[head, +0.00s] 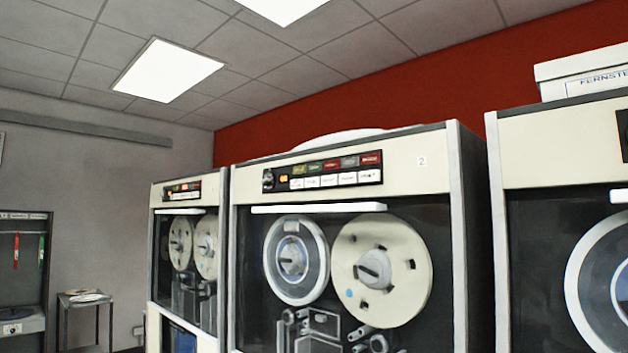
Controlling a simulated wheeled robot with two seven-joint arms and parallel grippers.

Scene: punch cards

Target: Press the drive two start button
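The tape drive marked "2" (405,168) stands in the middle of the head view, a cream and grey cabinet with a dark glass front. Its black control panel (322,171) runs along the top, with a row of coloured indicators over a row of white buttons. An orange-lit spot and a round knob are at the panel's left end. The button labels are too small to read, so I cannot tell which one is start. Two tape reels (381,270) show behind the glass. Neither of my grippers is in view.
Another tape drive (189,255) stands to the left and a third (560,150) to the right, with a white box (585,72) on top. A small table (84,300) and a dark cabinet (24,275) stand at the far left. Open room lies between them and the drives.

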